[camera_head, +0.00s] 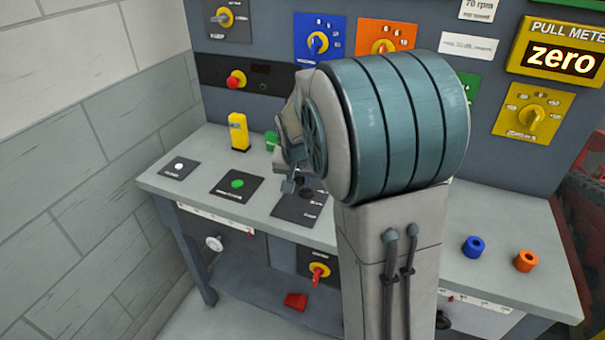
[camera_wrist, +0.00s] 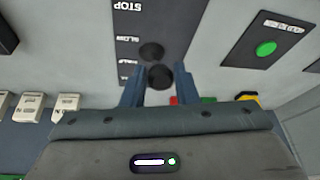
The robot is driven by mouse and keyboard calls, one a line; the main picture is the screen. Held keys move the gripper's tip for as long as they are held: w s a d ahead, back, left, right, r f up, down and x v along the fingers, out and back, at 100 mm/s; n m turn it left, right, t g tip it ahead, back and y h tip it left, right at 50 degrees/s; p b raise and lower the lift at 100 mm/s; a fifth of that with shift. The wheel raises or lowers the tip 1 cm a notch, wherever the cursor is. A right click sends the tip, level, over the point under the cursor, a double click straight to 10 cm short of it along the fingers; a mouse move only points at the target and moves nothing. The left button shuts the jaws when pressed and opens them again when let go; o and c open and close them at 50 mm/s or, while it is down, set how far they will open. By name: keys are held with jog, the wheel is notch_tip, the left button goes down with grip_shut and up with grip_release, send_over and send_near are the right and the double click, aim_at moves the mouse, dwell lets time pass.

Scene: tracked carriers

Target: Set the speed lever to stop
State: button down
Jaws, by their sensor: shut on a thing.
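The speed lever is a black stalk with a round knob (camera_wrist: 160,77) in the wrist view. It rises from a dark round base (camera_wrist: 151,52) on a dark label plate (camera_wrist: 175,15). The labels appear upside down: STOP is at the far end, SLOW nearer, and smaller words lie beside the knob. The knob is away from STOP, near the small labels. My gripper (camera_wrist: 160,74) is shut on the knob, a blue-grey finger on each side. In the head view my arm hides much of the lever; its plate (camera_head: 297,209) shows on the bench.
A plate with a green button (camera_head: 237,184) and one with a white button (camera_head: 179,167) lie to the left. A yellow block (camera_head: 239,132) stands behind them. The back panel (camera_head: 285,95) carries dials.

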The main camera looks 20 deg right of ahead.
jog(key=shift+s+a+f, duration=0.3)
jog(key=shift+s+f, duration=0.05)
jog(key=shift+f, duration=0.1)
jog(key=shift+a, duration=0.1)
jog(key=c, duration=1.3)
grip_release()
jog(key=shift+f, duration=0.1)
jog(key=shift+o, duration=0.5)
jog(key=shift+a, duration=0.15)
jog(key=shift+w+d+r, duration=0.1)
jog(key=shift+d+r, duration=0.15)
jog(key=shift+d, duration=0.05)
jog(key=v, duration=1.3)
jog(key=shift+a+r, duration=0.25)
jog(key=shift+r, duration=0.05)
